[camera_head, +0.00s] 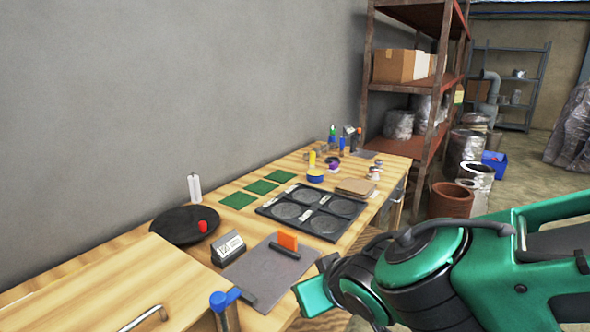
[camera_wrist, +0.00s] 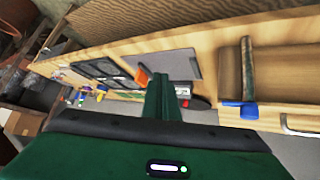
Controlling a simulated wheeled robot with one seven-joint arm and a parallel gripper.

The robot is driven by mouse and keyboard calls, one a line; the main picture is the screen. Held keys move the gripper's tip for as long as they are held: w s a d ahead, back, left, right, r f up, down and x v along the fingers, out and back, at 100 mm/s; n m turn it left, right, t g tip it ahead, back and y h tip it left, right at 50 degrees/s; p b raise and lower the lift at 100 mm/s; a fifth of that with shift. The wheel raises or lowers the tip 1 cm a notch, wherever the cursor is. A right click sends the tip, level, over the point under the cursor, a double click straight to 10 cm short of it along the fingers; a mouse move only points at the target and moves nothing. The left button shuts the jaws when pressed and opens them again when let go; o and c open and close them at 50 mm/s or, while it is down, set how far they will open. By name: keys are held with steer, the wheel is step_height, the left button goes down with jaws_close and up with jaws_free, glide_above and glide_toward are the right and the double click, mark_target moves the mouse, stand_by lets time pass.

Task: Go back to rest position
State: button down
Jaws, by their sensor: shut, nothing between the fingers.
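My gripper (camera_head: 316,290) shows in the head view at the front edge of the wooden workbench (camera_head: 150,227), to the right of a grey mat (camera_head: 262,280). My green arm reaches in from the lower right. In the wrist view my gripper (camera_wrist: 163,96) has its green fingers together, with nothing between them. It appears apart from the bench items, which show beyond it.
The bench holds a black tray (camera_head: 312,197) with round wells, green squares (camera_head: 262,187), a black round plate (camera_head: 165,226), an orange block (camera_head: 288,241) and a blue-headed tool (camera_head: 220,299). A shelf (camera_head: 400,86) stands behind. Pots (camera_head: 453,200) stand on the floor.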

steer(key=d+f+m+g+h, duration=0.1)
steer(key=d+m+g+h, duration=0.4)
steer(key=d, duration=1.8)
steer(key=s+d+m+g+y, duration=0.2)
steer(key=s+d+m, duration=0.4)
steer(key=s+d, duration=0.8)
steer(key=shift+s+f+m+g+y, duration=0.35)
steer(key=shift+s+g, duration=0.35)
steer(key=shift+s, duration=0.45)
steer(key=shift+s, duration=0.1)
